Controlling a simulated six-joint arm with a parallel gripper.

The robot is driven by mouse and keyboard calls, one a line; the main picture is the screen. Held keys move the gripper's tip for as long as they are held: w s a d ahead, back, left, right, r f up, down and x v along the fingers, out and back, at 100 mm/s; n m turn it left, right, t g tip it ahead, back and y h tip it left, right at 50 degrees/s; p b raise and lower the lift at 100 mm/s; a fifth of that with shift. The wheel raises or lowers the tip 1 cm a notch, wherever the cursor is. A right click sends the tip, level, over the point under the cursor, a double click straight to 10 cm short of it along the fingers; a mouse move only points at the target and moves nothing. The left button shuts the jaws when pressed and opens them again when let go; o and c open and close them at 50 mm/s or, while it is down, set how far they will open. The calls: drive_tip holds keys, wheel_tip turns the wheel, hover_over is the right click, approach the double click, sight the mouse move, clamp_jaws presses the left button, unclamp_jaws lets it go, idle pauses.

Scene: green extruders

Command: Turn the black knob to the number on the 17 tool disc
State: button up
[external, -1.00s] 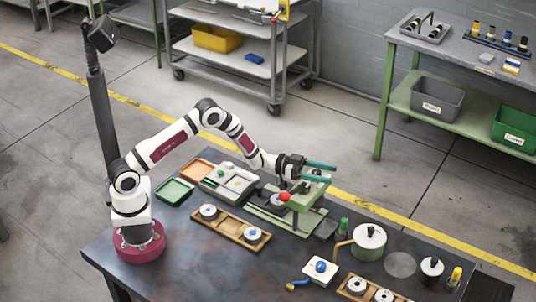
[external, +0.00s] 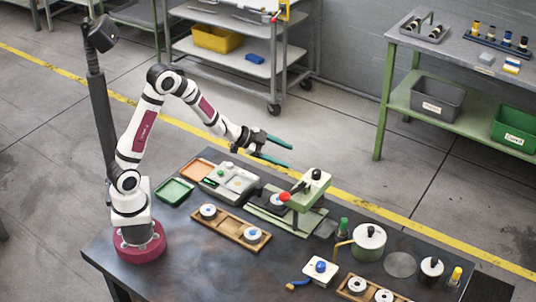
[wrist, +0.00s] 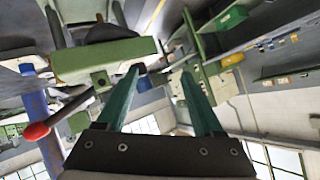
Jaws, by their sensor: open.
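The green press (external: 312,187) stands on the table, with a black knob (external: 316,174) on top and a red ball handle (external: 284,197) on its side. In the wrist view the press (wrist: 105,60) and red ball (wrist: 37,131) lie left of the fingers. My gripper (external: 290,154) is open and empty, raised in the air up and left of the knob, apart from it. Numbers are too small to read.
A green pot (external: 369,243), a blue-knobbed block (external: 320,270) and another wooden tray with discs stand front right. The air around my gripper is clear.

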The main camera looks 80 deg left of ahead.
drive_tip(key=s+d+r+n+g+y, duration=0.1)
drive_tip(key=s+g, duration=0.3)
drive_tip(key=s, duration=0.7)
drive_tip(key=s+d+r+n+g+y, duration=0.1)
drive_tip(key=s+g, duration=0.4)
drive_tip(key=s, duration=0.6)
drive_tip(key=shift+s+d+r+n+y, duration=0.3)
drive_tip(key=shift+d+r+n+y, duration=0.1)
drive_tip(key=shift+d+n+y, duration=0.6)
drive_tip(key=shift+d, duration=0.15)
drive_tip(key=s+d+m+g, duration=0.1)
drive_tip(key=s+d, duration=0.1)
drive_tip(key=s, duration=0.4)
drive_tip(key=s+d+r+m+g, duration=0.1)
drive_tip(key=s+d+g, duration=0.1)
drive_tip(key=s, duration=0.5)
drive_tip(key=shift+d+r+h, duration=0.3)
drive_tip(key=shift+h, duration=0.1)
